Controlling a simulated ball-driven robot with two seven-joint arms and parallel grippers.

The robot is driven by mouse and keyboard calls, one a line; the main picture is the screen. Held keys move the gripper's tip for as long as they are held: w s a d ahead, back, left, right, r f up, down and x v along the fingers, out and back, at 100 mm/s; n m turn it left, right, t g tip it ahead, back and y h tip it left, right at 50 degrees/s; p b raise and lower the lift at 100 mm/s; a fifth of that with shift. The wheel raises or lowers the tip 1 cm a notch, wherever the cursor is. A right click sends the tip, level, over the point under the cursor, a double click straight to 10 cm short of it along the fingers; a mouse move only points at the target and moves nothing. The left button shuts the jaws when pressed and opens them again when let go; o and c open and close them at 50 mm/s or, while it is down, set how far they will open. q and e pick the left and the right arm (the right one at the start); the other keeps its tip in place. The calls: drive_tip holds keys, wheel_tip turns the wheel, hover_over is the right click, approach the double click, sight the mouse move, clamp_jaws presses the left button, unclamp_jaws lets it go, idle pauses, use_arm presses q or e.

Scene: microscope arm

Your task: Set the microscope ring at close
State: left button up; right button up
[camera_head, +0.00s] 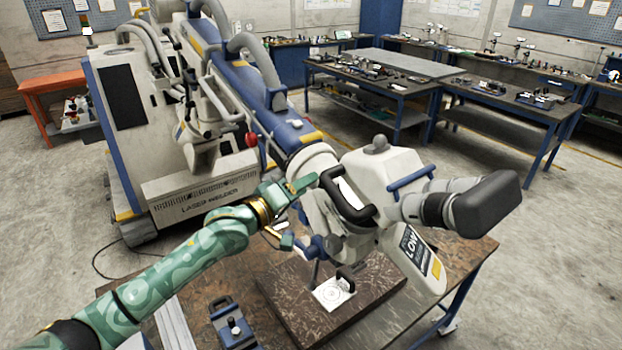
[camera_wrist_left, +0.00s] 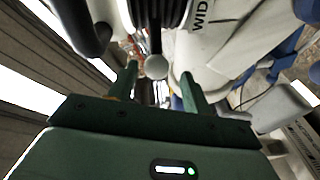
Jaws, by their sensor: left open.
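The microscope (camera_head: 375,185) is a white head with dark eyepieces (camera_head: 485,205), carried on the welder's blue arm. A label on its side reads "LOW". In the left wrist view, a label on the white housing (camera_wrist_left: 215,35) starts with "WID", cut off by the frame edge. A black ribbed part (camera_wrist_left: 158,12), perhaps the ring, is beside it, with a pale round knob (camera_wrist_left: 156,67) below. My left gripper (camera_head: 303,214) is open at the head's left side. In its wrist view, the knob appears between the open fingers (camera_wrist_left: 160,85); contact is unclear. My right gripper is out of view.
Black curved handles (camera_head: 347,200) stick out near my left gripper. Below is a brown workbench (camera_head: 220,275) with a dark board, a white target plate (camera_head: 333,293) and a small dark fixture (camera_head: 232,325). The laser welder cabinet (camera_head: 130,110) stands behind left.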

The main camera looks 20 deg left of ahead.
use_arm(q)
drive_tip(key=shift+w+d+r, duration=0.15)
drive_tip(key=shift+w+d, duration=0.9)
drive_tip(key=shift+w+a, duration=0.1)
drive_tip(key=shift+w, duration=0.05)
drive_tip(key=shift+a, duration=0.1)
drive_tip(key=shift+c, duration=1.2)
clamp_jaws()
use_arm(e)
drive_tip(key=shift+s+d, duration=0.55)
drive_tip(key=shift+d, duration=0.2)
